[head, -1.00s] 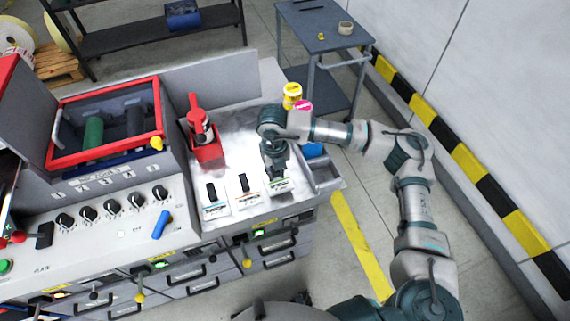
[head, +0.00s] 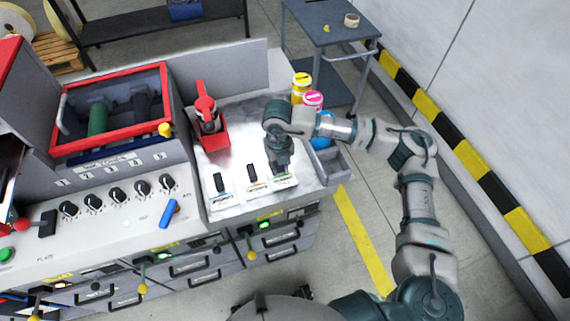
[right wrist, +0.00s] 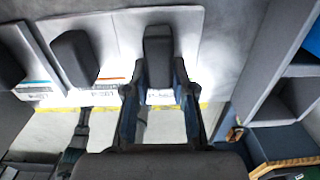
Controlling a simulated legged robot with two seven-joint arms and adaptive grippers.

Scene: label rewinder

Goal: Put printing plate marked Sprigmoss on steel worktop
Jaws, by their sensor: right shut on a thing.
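Three small white plates with dark upright handles stand in a row on the bright steel worktop (head: 240,137). The left plate (head: 222,200) has a blue stripe, the middle plate (head: 257,189) an orange one, the right plate (head: 286,182) a green one. Their lettering is too small to read, so I cannot tell which is Sprigmoss. My right gripper (head: 281,169) points down over the right plate. In the right wrist view its fingers (right wrist: 158,92) are shut around that plate's dark handle (right wrist: 158,58). I cannot tell whether the plate touches the worktop. My left gripper is out of view.
A red holder (head: 211,136) stands behind the plates. Yellow and pink-lidded jars (head: 302,88) and a blue item (head: 321,130) are at the right, by a grey open bin (head: 333,163). The control panel (head: 120,215) lies left. The worktop's middle is clear.

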